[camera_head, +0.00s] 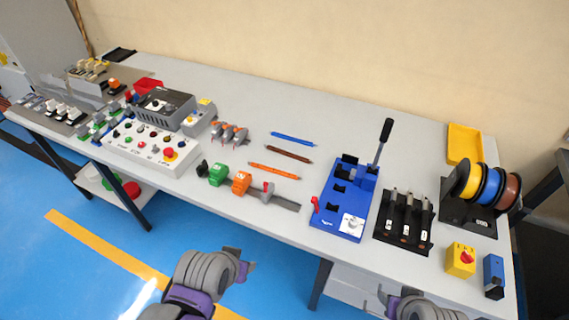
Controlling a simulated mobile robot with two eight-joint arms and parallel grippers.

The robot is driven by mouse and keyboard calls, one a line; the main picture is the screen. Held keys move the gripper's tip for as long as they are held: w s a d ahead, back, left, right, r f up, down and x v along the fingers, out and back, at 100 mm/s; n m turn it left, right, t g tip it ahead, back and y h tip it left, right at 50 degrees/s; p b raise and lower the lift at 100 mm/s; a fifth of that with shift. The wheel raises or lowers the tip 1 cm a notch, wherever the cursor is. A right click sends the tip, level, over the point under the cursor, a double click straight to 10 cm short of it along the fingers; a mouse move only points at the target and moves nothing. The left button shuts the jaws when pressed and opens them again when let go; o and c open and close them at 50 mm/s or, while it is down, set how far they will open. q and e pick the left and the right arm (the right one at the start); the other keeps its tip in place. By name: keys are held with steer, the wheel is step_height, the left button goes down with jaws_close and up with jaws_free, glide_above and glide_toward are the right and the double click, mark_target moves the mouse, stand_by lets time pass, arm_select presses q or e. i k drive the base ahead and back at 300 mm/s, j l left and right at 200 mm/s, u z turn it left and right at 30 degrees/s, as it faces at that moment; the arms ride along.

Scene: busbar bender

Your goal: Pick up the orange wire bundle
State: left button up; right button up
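The orange wire bundle (273,171) lies flat on the grey table, in the middle of the head view. The brown wire bundle (288,152) and the blue wire bundle (293,139) lie behind it, roughly parallel and apart from it. My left gripper (246,268) is at the bottom centre, in front of the table edge and well short of the bundles. My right gripper (383,300) is partly visible at the bottom, right of centre, also away from the bundles. The fingers of both are too small and angled to read.
In front of the orange bundle lies a rail with green (217,174) and orange blocks (241,182). The blue bender (341,200) with its upright lever (380,142) stands to the right. Control boxes (152,146) stand left. The table behind the bundles is clear.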

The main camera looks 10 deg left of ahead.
mark_target(263, 167)
steer(key=i+j+z, duration=0.15)
steer(key=j, duration=0.4)
steer(key=j+z, duration=0.2)
steer(key=j, duration=0.3)
steer(key=j+z, duration=0.1)
steer(key=j, duration=2.35)
steer(key=i, duration=0.05)
